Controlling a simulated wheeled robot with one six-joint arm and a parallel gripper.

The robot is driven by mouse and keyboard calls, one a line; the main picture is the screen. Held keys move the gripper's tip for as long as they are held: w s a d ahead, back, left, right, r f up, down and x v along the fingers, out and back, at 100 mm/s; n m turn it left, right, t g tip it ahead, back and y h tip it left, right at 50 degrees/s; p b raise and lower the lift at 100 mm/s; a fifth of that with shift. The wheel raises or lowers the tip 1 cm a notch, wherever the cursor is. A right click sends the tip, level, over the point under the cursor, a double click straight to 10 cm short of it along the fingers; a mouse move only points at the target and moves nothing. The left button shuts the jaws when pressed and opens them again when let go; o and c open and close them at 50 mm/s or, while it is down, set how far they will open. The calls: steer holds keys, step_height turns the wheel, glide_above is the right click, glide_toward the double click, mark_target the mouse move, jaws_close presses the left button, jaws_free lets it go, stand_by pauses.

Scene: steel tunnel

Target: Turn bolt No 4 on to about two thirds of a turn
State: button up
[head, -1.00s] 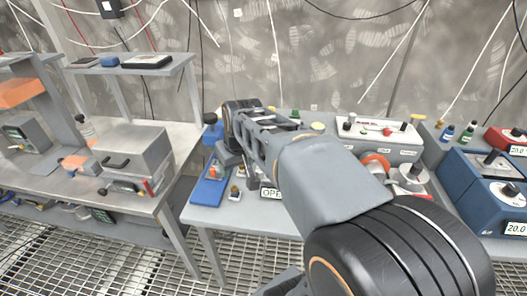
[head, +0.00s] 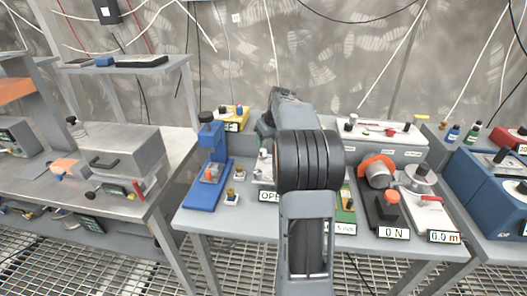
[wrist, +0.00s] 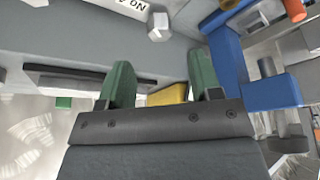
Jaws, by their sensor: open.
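In the wrist view my gripper (wrist: 161,62) shows two green fingers spread apart, with nothing between them. A silver hex bolt head (wrist: 158,25) stands on a grey surface beyond the fingertips, apart from them. Beside it is a white label (wrist: 126,6) that begins "NO"; its number is unclear at the picture edge. A second bright metal piece (wrist: 36,2) is cut off at the top left. In the head view my arm covers the middle of the bench, and my gripper and the bolt cannot be made out clearly.
A blue stand (head: 207,165) is left of my arm; its blue body (wrist: 230,60) is close to the right finger. A yellow block (wrist: 170,94) shows between the fingers. Right of my arm are an orange-collared device (head: 377,165) and a white panel box (head: 385,140).

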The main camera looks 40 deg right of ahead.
mark_target(263, 150)
steer(key=x, duration=0.6)
steer(key=shift+w+f, duration=0.2)
steer(key=shift+f, duration=0.15)
steer(key=shift+c, duration=0.2)
steer(key=c, duration=0.9)
steer(key=shift+r, duration=0.1)
